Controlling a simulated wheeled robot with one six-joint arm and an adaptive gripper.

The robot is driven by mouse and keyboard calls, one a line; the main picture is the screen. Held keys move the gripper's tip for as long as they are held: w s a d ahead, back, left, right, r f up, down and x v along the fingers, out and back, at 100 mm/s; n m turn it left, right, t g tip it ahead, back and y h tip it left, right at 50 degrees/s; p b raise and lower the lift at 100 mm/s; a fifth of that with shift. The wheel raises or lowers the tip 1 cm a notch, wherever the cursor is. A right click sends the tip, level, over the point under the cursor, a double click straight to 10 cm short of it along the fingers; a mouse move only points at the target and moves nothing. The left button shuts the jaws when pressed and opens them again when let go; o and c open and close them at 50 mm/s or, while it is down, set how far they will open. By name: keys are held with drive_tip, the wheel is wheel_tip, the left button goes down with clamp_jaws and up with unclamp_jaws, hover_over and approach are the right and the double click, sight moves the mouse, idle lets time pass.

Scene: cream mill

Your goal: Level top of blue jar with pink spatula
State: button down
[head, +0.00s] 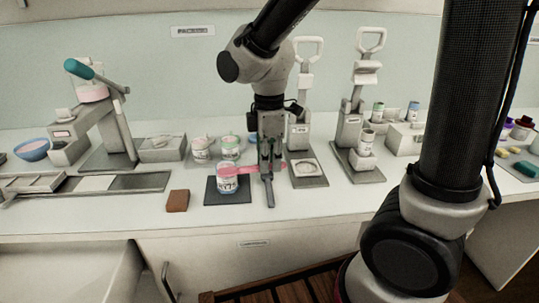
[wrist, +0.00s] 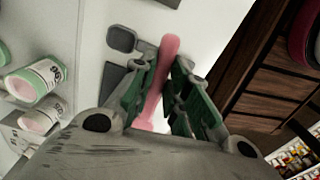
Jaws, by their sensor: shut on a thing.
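My gripper (head: 267,168) is shut on the pink spatula (head: 243,168), which reaches left from the fingers. In the wrist view the spatula (wrist: 158,85) runs lengthwise between the green-padded fingers (wrist: 172,75). In the head view the spatula's left end overlaps the top of a jar (head: 227,186) with a pale label and bluish marks. I cannot tell whether the spatula touches the rim. The jar stands upright on a dark square mat (head: 212,197). Its top surface is mostly hidden by the spatula, and I cannot make the jar out in the wrist view.
Jars with pink contents (head: 200,150) and a green-banded jar (head: 230,147) stand just behind. A brown block (head: 177,201) lies left of the mat. A lever press (head: 305,165) stands close right of my gripper.

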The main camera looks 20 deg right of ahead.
drive_tip(key=shift+w, duration=3.4)
drive_tip(key=shift+s, duration=3.55)
drive_tip(key=shift+r, duration=2.55)
